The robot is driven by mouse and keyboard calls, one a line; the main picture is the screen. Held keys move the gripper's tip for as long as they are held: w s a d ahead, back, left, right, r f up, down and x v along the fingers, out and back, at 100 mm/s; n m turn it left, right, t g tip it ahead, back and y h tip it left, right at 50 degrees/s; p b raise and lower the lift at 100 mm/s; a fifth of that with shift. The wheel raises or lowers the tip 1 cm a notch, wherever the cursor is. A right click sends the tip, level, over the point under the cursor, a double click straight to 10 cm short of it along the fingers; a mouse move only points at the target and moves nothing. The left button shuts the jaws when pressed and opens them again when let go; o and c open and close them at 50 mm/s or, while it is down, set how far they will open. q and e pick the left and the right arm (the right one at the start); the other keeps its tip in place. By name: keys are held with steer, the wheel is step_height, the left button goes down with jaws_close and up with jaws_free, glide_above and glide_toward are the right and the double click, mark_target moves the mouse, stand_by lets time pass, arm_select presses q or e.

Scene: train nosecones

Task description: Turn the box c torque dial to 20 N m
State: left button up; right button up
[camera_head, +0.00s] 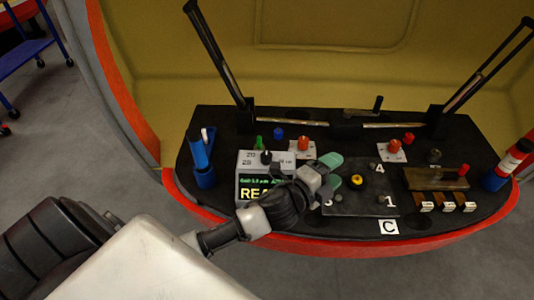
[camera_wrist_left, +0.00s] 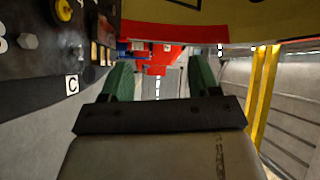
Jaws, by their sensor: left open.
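A grey box (camera_head: 247,160) with a lit screen (camera_head: 258,190) stands at the middle left of the black console. A dark dial knob (camera_head: 266,157) is on its top; the small markings around it are too small to read surely. The screen shows large yellow letters "REA", the rest hidden by my arm. My left gripper (camera_head: 327,174), with green fingertips, is open and empty, right of the box and apart from the dial. It also shows in the wrist view (camera_wrist_left: 160,78).
A dark plate (camera_head: 350,203) with numbered bolts and a yellow knob (camera_head: 357,180) lies beside my gripper. Two red knobs (camera_head: 304,144) (camera_head: 395,146) and a green peg (camera_head: 259,142) stand behind. A blue holder (camera_head: 201,160) is at left, a red-and-blue cylinder (camera_head: 510,163) at right.

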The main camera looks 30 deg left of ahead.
arm_select(q)
steer(key=d+r+m+g+h, duration=0.4)
steer(key=d+r+m+h, duration=0.4)
steer(key=m, duration=0.7)
steer(key=m+g+y+b, duration=0.1)
steer(key=m+g+y, duration=1.25)
steer(key=m, duration=0.85)
glide_above(266, 155)
step_height(266, 155, down, 4)
steer(key=r, duration=0.1)
steer(key=shift+y, duration=0.25)
step_height(266, 155, down, 11)
steer(key=shift+r, duration=0.15)
steer(key=shift+d, duration=0.1)
steer(key=c, duration=0.9)
